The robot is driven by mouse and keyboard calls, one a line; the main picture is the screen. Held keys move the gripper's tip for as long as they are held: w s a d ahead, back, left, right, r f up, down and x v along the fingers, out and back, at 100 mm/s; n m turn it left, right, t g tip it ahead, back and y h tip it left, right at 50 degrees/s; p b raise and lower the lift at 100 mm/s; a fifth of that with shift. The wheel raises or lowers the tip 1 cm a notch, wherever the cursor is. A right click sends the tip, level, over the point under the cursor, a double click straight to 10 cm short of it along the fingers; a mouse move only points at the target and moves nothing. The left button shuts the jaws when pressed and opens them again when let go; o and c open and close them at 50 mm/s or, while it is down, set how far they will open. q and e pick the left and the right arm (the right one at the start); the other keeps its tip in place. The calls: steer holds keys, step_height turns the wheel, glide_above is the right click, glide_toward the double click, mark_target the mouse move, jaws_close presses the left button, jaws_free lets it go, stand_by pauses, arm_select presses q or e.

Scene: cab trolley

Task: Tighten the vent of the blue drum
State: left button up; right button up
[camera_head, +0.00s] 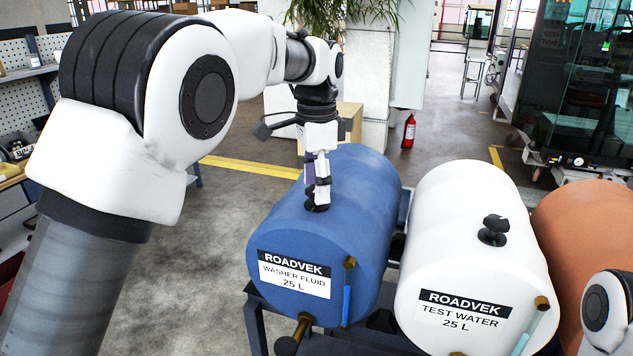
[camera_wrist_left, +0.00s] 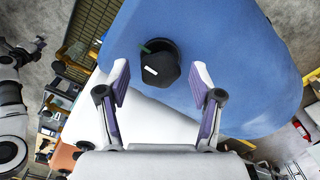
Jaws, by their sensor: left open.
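The blue drum (camera_head: 330,215) lies on its side on a dark rack, labelled ROADVEK WASHER FLUID 25 L. Its vent is a black knob on top, partly covered by my gripper in the head view. In the left wrist view the vent knob (camera_wrist_left: 160,68) has a white mark, with a dark ring and a small green piece behind it. My left gripper (camera_head: 318,188) comes down over the vent. In the wrist view the left gripper's fingers (camera_wrist_left: 160,77) are apart, one on each side of the knob, with gaps visible. My right gripper (camera_wrist_left: 28,48) shows small at the wrist view's left edge.
A white drum (camera_head: 465,225) labelled TEST WATER, with its own black vent knob (camera_head: 494,230), lies close to the right. An orange drum (camera_head: 590,225) is beyond it. A brass tap (camera_head: 293,335) and a blue sight tube (camera_head: 347,300) are on the blue drum's front.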

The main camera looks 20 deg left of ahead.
arm_select(q)
step_height(320, 180, up, 12)
stand_by(0.4)
